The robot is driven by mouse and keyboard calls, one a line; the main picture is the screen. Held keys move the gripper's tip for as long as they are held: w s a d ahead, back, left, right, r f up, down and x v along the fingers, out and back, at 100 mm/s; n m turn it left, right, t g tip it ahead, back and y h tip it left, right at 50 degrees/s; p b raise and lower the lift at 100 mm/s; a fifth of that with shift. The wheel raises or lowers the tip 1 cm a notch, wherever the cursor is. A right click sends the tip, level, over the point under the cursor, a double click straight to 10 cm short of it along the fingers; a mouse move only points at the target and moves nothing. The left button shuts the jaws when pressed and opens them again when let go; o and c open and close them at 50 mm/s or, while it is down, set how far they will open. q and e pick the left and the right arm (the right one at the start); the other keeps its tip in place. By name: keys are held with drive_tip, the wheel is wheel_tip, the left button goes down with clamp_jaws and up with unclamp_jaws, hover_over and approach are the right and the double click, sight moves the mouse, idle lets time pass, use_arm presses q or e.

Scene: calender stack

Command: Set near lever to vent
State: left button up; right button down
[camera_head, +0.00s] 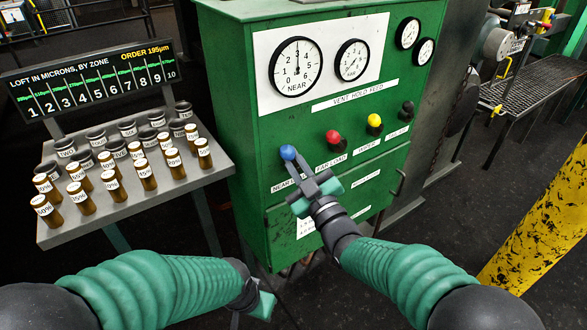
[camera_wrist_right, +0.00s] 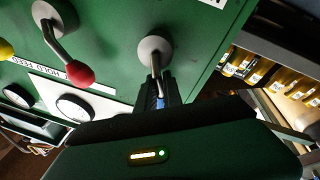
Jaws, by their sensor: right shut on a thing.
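The near lever, with a blue knob (camera_head: 288,152), is the leftmost of several levers on the green cabinet (camera_head: 235,130). My right gripper (camera_head: 296,168) is shut on it just below the knob. In the right wrist view the near lever's grey pivot and shaft (camera_wrist_right: 155,52) run down into my right gripper (camera_wrist_right: 161,98), which hides most of the knob. A strip labelled VENT HOLD FEED (camera_head: 355,95) is above the levers. The NEAR dial (camera_head: 296,66) has its needle pointing nearly straight up. My left gripper (camera_head: 263,304) hangs low, away from the cabinet; its fingers are unclear.
The red lever (camera_head: 333,137) is close to the right of the near lever, then a yellow lever (camera_head: 374,120) and a black one (camera_head: 407,108). A grey table (camera_head: 60,232) with several labelled bottles stands left. A yellow post (camera_head: 535,225) stands right.

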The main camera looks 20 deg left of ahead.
drive_tip(key=shift+s+a+f+n+g+y+b, duration=0.15)
drive_tip(key=shift+s+f+n+y+b, duration=0.1)
drive_tip(key=shift+n+b, duration=0.4)
drive_tip(key=shift+s+a+f+n+g+y+b, duration=0.15)
drive_tip(key=shift+n+y+b, duration=0.2)
drive_tip(key=shift+n, duration=0.5)
drive_tip(key=c, duration=1.8)
unclamp_jaws()
drive_tip(key=o, duration=0.4)
drive_tip(key=shift+s+d+r, duration=0.1)
drive_tip(key=shift+s+r, duration=0.05)
drive_tip(key=p+v, duration=0.1)
drive_tip(key=v, duration=1.5)
drive_tip(key=shift+s+d, duration=0.25)
drive_tip(key=shift+d, duration=0.05)
